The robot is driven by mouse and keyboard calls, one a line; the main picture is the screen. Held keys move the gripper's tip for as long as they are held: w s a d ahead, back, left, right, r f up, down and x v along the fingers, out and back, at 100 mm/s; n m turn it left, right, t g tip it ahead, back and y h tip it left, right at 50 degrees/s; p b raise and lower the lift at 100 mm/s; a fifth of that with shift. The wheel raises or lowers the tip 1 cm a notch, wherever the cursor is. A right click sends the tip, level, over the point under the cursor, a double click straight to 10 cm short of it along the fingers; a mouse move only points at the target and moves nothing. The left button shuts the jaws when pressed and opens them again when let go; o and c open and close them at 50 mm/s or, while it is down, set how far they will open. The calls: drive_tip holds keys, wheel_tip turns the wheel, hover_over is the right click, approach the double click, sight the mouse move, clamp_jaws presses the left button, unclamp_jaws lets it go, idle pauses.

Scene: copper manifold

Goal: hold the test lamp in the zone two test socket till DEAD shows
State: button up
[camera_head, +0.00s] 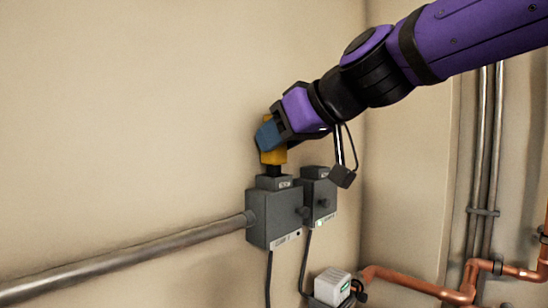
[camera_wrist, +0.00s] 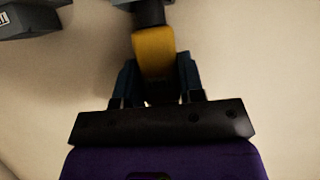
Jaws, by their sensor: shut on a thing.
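The test lamp is a yellow-bodied tool (camera_head: 272,156) with a dark lower end, upright over the left grey box (camera_head: 272,220). My gripper (camera_head: 268,140), with blue fingers, is shut on its yellow body. In the wrist view the yellow body (camera_wrist: 154,52) sits between the blue fingers (camera_wrist: 155,85). The lamp's dark end meets the raised socket (camera_head: 273,182) on top of the left box; I cannot tell how deep it sits. No DEAD reading is legible. The box labels are too small to read for certain.
A metal conduit (camera_head: 130,265) enters the left box. A white unit (camera_head: 332,284) and copper pipes (camera_head: 410,283) are at lower right.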

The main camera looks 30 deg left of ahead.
drive_tip(key=shift+r, duration=1.7)
drive_tip(key=shift+s, duration=0.1)
